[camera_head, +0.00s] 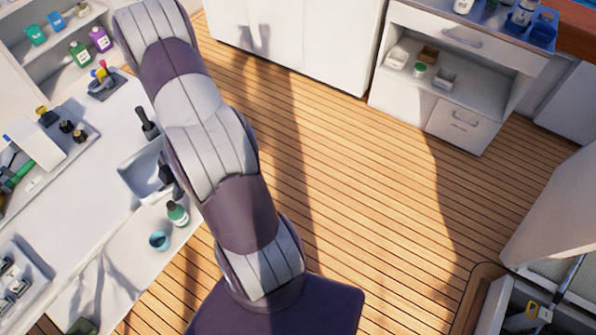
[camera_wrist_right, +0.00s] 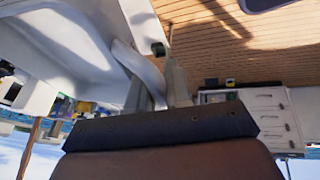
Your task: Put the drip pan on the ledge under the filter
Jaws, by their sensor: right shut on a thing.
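A light grey, shallow, open pan (camera_head: 138,178), which looks like the drip pan, shows at the right edge of the white counter. My right arm hides part of it in the head view. My right gripper (camera_head: 172,180) is mostly hidden behind the arm, with only dark parts showing beside the pan. In the right wrist view, the two fingers of the right gripper (camera_wrist_right: 160,90) are shut on a curved pale rim (camera_wrist_right: 150,70), which appears to be the pan's. I cannot make out the filter or its ledge. My left gripper is not in view.
The white counter (camera_head: 70,235) holds a green bottle (camera_head: 177,213), a blue cup (camera_head: 159,240) and trays of tools. An open hatch (camera_head: 487,312) lies at the bottom right, with a raised lid (camera_head: 555,215). The plank floor (camera_head: 350,170) between is clear.

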